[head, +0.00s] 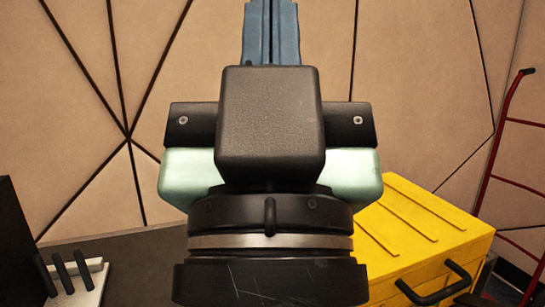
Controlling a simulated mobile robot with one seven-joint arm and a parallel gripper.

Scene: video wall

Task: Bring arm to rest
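My gripper (271,30) points up at the top middle of the head view. Its blue fingers stand side by side with only a thin dark seam between them, so it looks shut, with nothing visible in it.
A yellow toolbox (415,235) with black handles stands at the lower right. A red hand-truck frame (497,160) leans at the far right. A white rack with black handles (82,283) is at the lower left. A beige panelled wall (70,130) is behind.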

